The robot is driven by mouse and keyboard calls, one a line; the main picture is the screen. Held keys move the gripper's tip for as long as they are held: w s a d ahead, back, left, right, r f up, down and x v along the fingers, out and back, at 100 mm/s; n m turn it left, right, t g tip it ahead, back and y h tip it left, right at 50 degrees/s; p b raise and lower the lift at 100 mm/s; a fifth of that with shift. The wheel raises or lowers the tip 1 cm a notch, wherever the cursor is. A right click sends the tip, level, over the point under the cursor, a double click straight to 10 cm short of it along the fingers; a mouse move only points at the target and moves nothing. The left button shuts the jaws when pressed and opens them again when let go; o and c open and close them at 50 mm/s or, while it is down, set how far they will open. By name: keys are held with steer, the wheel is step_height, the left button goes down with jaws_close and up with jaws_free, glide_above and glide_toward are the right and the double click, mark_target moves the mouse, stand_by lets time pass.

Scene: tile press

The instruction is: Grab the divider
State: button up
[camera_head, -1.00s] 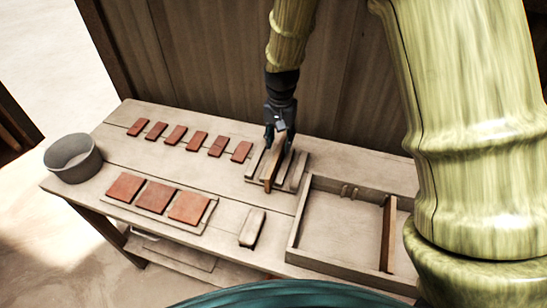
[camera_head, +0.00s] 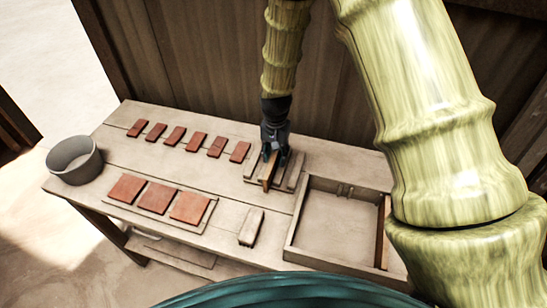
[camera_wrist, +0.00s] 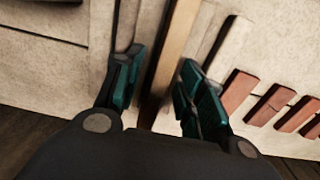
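The divider (camera_head: 267,180) is a thin brown wooden strip standing in a pale slotted rack (camera_head: 290,180) at the back of the bench. My gripper (camera_head: 273,155) is over the rack, pointing down, with its fingers around the divider's far part. In the wrist view the divider (camera_wrist: 178,40) runs between the two teal-padded fingers of my gripper (camera_wrist: 160,78), with visible gaps on both sides. The gripper is open. The divider's far end is partly hidden by the gripper.
A shallow tray (camera_head: 290,250) with a brown strip (camera_head: 382,235) at its right side stands right of the rack. Red tiles (camera_head: 196,141) lie in a row at left, with larger ones in front. A small block (camera_head: 251,227) and a grey bucket (camera_head: 74,160) are also there.

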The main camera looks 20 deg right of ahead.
steer(key=shift+f, duration=0.55)
jaws_close()
steer(key=shift+r, duration=0.1)
